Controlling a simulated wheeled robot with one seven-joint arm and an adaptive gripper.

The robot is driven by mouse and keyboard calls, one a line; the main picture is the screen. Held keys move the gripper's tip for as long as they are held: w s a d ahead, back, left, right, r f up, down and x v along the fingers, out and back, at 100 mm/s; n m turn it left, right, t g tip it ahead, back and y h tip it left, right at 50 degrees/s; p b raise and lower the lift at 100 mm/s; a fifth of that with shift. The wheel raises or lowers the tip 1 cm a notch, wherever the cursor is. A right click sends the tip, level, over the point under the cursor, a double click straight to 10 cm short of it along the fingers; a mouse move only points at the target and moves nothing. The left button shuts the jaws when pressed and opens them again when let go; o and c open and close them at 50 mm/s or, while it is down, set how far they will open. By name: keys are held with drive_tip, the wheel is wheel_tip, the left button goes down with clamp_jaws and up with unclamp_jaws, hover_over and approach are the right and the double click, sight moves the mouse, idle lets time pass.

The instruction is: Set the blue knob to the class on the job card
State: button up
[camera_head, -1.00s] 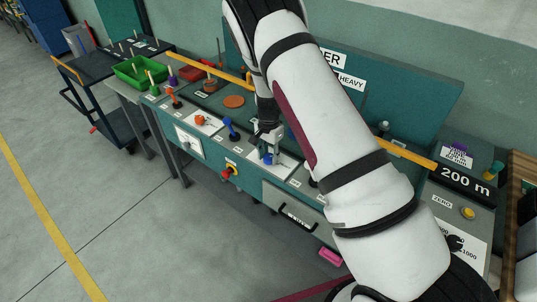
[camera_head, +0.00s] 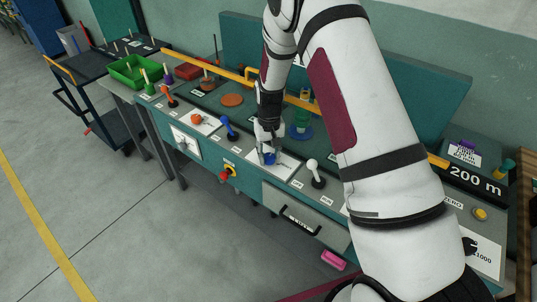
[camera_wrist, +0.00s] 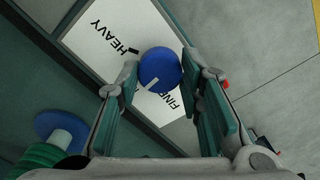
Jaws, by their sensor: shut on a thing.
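The blue knob (camera_wrist: 160,66) is round and sits on a white dial plate (camera_wrist: 112,40) with the words HEAVY and FINE visible; other lettering is hidden. A short white mark shows at the knob's lower edge, towards the FINE side. My gripper (camera_wrist: 164,80) is shut on the knob, one finger on each side. In the head view, my gripper (camera_head: 266,145) is down over the blue knob (camera_head: 269,158) on the console. The job card is not readable now; my arm covers part of the back panel (camera_head: 430,95).
A blue lever (camera_head: 229,128) and an orange knob (camera_head: 196,119) stand to the left. A white-topped lever (camera_head: 314,170) stands to the right. A red knob (camera_head: 228,171) is on the front face, and a drawer (camera_head: 305,215) lies below. A green spool (camera_head: 302,122) stands behind.

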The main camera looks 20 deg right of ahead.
sight(269, 156)
drive_tip(key=n+b, duration=0.1)
drive_tip(key=n, duration=0.4)
drive_tip(key=shift+n, duration=0.3)
drive_tip(key=n+b, duration=0.1)
drive_tip(key=n, duration=0.4)
idle(0.4)
drive_tip(key=o, duration=1.2)
drive_tip(key=shift+c, duration=0.2)
wheel_tip(269, 156, up, 12)
